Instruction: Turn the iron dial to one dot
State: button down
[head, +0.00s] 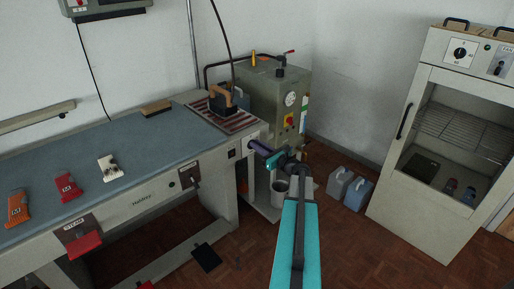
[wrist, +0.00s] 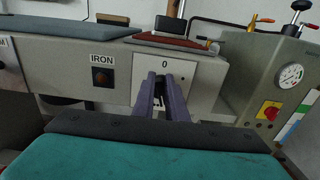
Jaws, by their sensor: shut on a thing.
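The iron dial (wrist: 160,79) sits on a white plate (wrist: 184,72) marked "0" at its top, on the front of the pressing table. Only a dark bit of the dial shows between my fingers, so its pointer and the dots cannot be read. My gripper (wrist: 161,84) has its purple fingers shut on the dial, reaching in from the front. In the head view my gripper (head: 259,149) meets the right end of the table front, and the dial is hidden there. The iron (head: 226,100) stands on a striped rest above.
A label "IRON" and a brownish switch (wrist: 101,77) are left of the dial. A steam boiler (head: 275,95) with a gauge and a red-yellow switch stands right of the table. A glass-fronted cabinet (head: 440,150) is at right, with jugs (head: 357,194) on the floor beside it.

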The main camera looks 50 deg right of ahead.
aim_at(250, 148)
jog(key=shift+d+f, duration=0.2)
jog(key=shift+f, duration=0.05)
jog(key=shift+a+n+b, duration=0.1)
jog(key=shift+n+b, duration=0.5)
jog(key=shift+b, duration=0.45)
jog(key=n+b, duration=0.3)
jog(key=b, duration=0.2)
jog(key=a+f+n+b, duration=0.1)
jog(key=n+b, duration=0.3)
jog(key=b, duration=0.2)
jog(key=n+b, duration=0.4)
jog(key=b, duration=0.1)
jog(key=shift+w+a+f+b, duration=0.15)
jog(key=shift+a+b, duration=0.15)
jog(key=shift+b, duration=0.05)
jog(key=n+b, duration=0.3)
jog(key=b, duration=0.1)
jog(key=f+n+b, duration=0.1)
jog(key=n+b, duration=0.2)
jog(key=b, duration=0.2)
jog(key=shift+n, duration=0.3)
jog(key=n+b, duration=0.1)
jog(key=b, duration=0.1)
jog(key=n+b, duration=0.2)
jog(key=shift+f+b, duration=0.3)
jog(key=shift+d+n+b, duration=0.15)
jog(key=shift+n+b, duration=0.75)
jog(key=shift+r, duration=0.1)
